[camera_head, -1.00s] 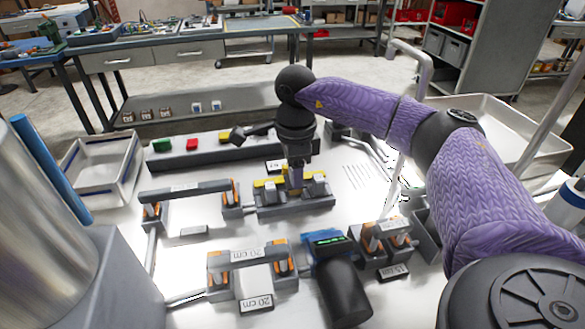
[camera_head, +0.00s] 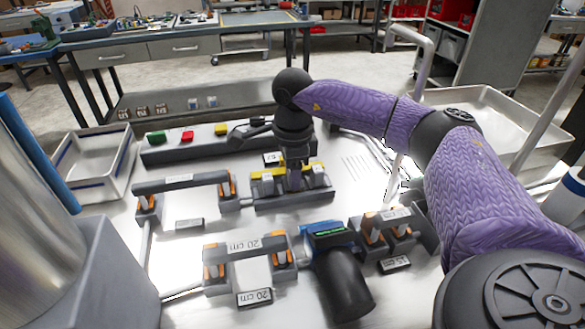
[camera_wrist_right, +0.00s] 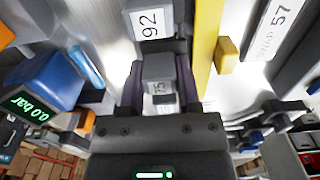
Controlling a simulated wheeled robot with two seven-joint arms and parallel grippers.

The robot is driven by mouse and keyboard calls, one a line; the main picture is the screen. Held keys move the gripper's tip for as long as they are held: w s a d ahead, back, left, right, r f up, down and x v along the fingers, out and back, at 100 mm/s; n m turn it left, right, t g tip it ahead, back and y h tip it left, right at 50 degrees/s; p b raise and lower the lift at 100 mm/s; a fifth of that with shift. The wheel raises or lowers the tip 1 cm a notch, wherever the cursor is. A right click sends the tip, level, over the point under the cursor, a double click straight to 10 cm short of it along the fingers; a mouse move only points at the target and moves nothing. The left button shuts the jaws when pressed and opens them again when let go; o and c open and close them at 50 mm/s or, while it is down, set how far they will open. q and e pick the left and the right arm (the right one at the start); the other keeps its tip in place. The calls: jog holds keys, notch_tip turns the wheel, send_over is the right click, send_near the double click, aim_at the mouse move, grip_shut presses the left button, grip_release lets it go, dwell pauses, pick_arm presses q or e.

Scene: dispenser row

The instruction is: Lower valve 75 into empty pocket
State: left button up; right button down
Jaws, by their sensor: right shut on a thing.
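Valve 75 is a small grey block with a number label (camera_wrist_right: 159,84), seen between the fingers in the right wrist view. My right gripper (camera_head: 295,186) is shut on it; it also shows in the right wrist view (camera_wrist_right: 158,92). In the head view the fingers point down into the middle of the dark rack with a yellow strip (camera_head: 290,203), between two pale valves (camera_head: 267,183), (camera_head: 318,177). Valve 92 (camera_wrist_right: 151,22) stands just beyond valve 75 in the right wrist view. The fingers hide the pocket, so I cannot tell how deep valve 75 sits. My left gripper is out of view.
A black and blue gauge (camera_head: 335,262) with a green display stands in front. Grey holders with orange clips (camera_head: 247,245), (camera_head: 180,186) stand left. A long bar with coloured buttons (camera_head: 205,150) lies behind. White trays stand left (camera_head: 98,163) and right (camera_head: 500,125).

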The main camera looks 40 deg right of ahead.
jog(key=shift+f, duration=0.25)
jog(key=c, duration=0.7)
grip_release()
jog(key=o, duration=0.5)
jog(key=shift+c, duration=0.2)
notch_tip(320, 180, up, 6)
jog(key=shift+r+p, duration=0.1)
jog(key=shift+p, duration=0.9)
notch_tip(320, 180, up, 4)
jog(key=shift+f+p, duration=0.1)
jog(key=shift+p, duration=0.35)
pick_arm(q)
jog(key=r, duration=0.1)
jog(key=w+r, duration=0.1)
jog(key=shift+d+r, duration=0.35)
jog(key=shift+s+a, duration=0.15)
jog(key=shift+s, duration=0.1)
